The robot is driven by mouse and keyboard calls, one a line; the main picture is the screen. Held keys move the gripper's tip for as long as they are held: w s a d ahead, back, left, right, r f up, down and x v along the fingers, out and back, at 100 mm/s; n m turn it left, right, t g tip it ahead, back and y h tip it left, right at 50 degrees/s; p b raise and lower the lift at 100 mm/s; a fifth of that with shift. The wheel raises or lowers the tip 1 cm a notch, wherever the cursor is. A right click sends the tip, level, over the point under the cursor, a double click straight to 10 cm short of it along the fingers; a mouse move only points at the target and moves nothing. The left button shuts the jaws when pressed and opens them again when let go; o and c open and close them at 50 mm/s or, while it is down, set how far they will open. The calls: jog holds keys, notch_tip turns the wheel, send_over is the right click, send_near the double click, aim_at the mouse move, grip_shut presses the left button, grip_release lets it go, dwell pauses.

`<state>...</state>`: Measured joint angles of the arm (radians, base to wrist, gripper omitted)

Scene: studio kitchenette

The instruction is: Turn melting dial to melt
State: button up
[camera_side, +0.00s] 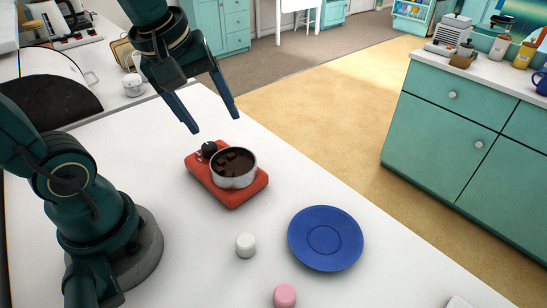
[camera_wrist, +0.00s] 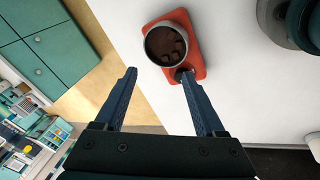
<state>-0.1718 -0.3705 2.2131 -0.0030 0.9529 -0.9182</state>
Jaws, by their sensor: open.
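The red melting base (camera_side: 228,194) sits on the white table, with a metal pot (camera_side: 234,167) of dark chocolate pieces on it. The black dial (camera_side: 209,149) is on the base at the pot's far-left side. In the wrist view the red base (camera_wrist: 195,66), the pot (camera_wrist: 166,44) and the dial (camera_wrist: 182,73) show ahead of my gripper, the dial close to the right fingertip and partly hidden by it. My gripper (camera_side: 216,125) is open and empty, with its fingers pointing down above the dial side of the base. The dial's setting cannot be read.
A blue plate (camera_side: 325,239), a white marshmallow-like piece (camera_side: 245,245) and a pink one (camera_side: 285,296) lie on the table nearer the camera. The white tabletop (camera_side: 180,240) around the base is mostly clear. Green cabinets (camera_side: 440,150) stand across the floor.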

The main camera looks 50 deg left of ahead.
jog(key=shift+s+d+r+m+t+h, duration=0.1)
jog(key=shift+s+d+m+t, duration=0.2)
jog(key=shift+s+d+m, duration=0.85)
jog(key=shift+s+f+m+t+h, duration=0.1)
jog(key=shift+s+m+t, duration=0.2)
jog(key=shift+m, duration=1.6)
jog(key=shift+s+d+r+m+t+h, duration=0.1)
jog(key=shift+s+d+m+t, duration=0.2)
jog(key=shift+s+d+m, duration=0.85)
jog(key=shift+w+a+m, duration=0.4)
jog(key=shift+a, duration=0.15)
jog(key=shift+s+f+m, duration=0.2)
jog(key=shift+f+m, duration=0.05)
jog(key=shift+m, duration=0.6)
jog(key=shift+s+f+m, duration=0.15)
jog(key=shift+f+m, duration=0.05)
jog(key=shift+m, duration=0.65)
